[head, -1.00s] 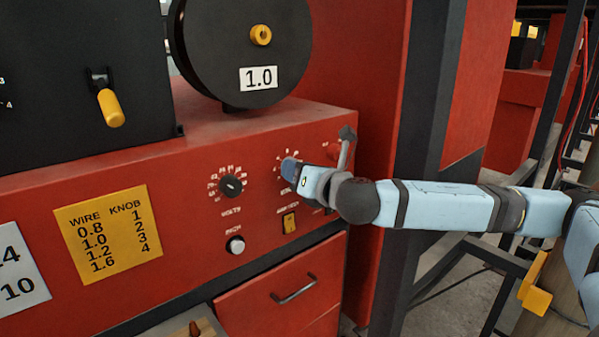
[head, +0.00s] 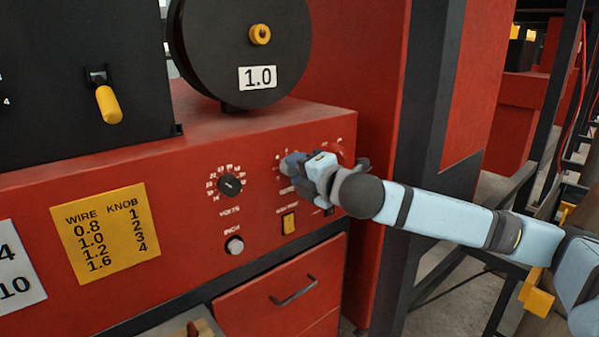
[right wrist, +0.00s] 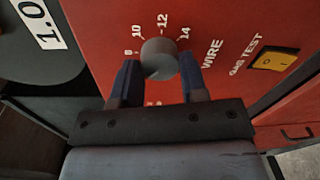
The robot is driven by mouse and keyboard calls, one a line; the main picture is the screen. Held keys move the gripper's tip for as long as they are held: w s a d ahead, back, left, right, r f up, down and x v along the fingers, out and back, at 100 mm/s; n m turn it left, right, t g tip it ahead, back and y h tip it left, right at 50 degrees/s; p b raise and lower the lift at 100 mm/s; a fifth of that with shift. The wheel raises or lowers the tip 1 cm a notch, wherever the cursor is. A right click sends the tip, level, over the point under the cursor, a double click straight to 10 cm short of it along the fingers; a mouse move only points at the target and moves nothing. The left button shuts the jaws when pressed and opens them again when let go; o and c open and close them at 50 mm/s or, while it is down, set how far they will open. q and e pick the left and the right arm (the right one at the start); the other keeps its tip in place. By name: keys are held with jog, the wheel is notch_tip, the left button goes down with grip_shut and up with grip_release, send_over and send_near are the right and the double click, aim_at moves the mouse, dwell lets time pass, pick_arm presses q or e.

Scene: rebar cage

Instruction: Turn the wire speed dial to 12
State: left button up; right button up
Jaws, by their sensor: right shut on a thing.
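The wire speed dial (right wrist: 160,58) is a round grey knob on the red machine front. Numbers 8, 10, 12 and 14 and the word WIRE are printed around it in the right wrist view. My right gripper (right wrist: 160,80) has its two blue fingers on either side of the knob and is shut on it. In the head view my right gripper (head: 292,165) covers the dial. The knob's pointer mark cannot be made out. My left gripper is not in view.
The volts dial (head: 230,186) is left of my right gripper. A yellow gas test switch (right wrist: 273,60) and a round inch button (head: 235,245) are close by. A reel marked 1.0 (head: 240,50) stands above. A yellow chart (head: 107,233) is at left.

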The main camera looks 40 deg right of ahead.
jog(key=m+p, duration=0.2)
jog(key=m, duration=1.1)
jog(key=m+t+y+p, duration=0.1)
jog(key=m+p, duration=0.2)
jog(key=m, duration=1.1)
jog(key=shift+d, duration=0.1)
dwell(0.4)
